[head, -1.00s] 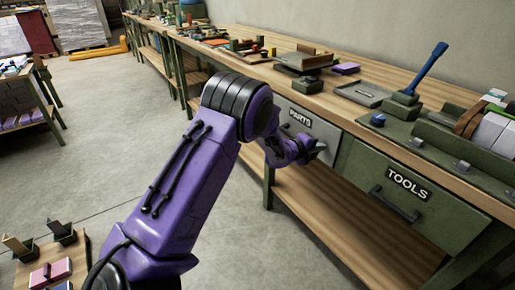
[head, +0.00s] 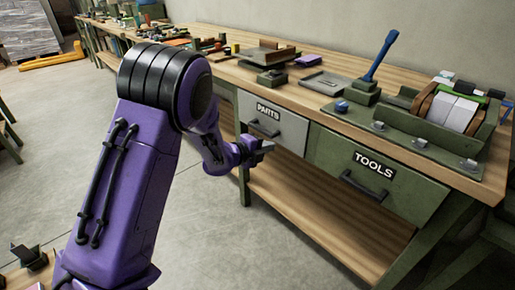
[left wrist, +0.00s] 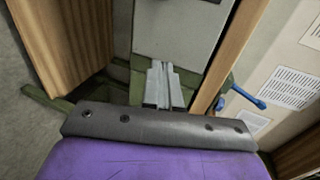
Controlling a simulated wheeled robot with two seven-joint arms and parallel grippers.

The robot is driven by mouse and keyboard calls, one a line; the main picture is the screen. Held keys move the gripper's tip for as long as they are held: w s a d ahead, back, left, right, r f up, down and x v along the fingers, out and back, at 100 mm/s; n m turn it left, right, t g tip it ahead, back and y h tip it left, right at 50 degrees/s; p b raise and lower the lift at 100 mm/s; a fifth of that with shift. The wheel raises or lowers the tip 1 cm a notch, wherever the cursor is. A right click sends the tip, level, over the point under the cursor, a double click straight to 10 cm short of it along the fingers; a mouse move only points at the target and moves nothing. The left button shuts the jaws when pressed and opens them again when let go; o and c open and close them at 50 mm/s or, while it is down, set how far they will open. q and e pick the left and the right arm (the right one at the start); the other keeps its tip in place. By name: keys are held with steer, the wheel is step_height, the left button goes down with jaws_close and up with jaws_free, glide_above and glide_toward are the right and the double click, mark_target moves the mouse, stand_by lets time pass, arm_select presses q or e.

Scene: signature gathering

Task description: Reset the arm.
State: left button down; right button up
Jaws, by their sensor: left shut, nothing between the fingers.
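My left arm is purple and reaches in from the left in the head view. In the left wrist view the closed grey fingers (left wrist: 163,84) point toward a grey panel (left wrist: 180,32). The PARTS drawer and the green TOOLS drawer (head: 405,197) both look closed. My right gripper is not in view.
The wooden bench top (head: 315,92) holds a blue-handled lever (head: 381,57), a green fixture (head: 425,150) and several small parts. A lower wooden shelf (head: 325,220) runs under the drawers. The grey floor (head: 205,240) in front of the bench is clear.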

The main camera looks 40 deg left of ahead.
arm_select(q)
steer(key=v, duration=0.2)
steer(key=shift+s+a, duration=0.25)
steer(key=shift+s, duration=0.05)
steer(key=s+d+f+n+g+y+p, duration=0.1)
steer(key=s+f+n+g+y+p, duration=0.15)
steer(key=s+f+n, duration=0.7)
steer(key=s+d+f+n+g+y+p, duration=0.15)
steer(key=s+f+n+y, duration=0.3)
steer(key=n, duration=1.05)
steer(key=s+d+f+n+g+p, duration=0.1)
steer(key=s+f+g+p, duration=0.1)
steer(key=s, duration=0.9)
steer(key=s+d+f+n+g+p, duration=0.1)
steer(key=s+f+g, duration=0.4)
steer(key=s, duration=0.6)
step_height(320, 180, down, 2)
steer(key=shift+s+d+f+n+h+p, duration=0.25)
steer(key=shift+d+n+h+p, duration=0.1)
steer(key=shift+d, duration=0.3)
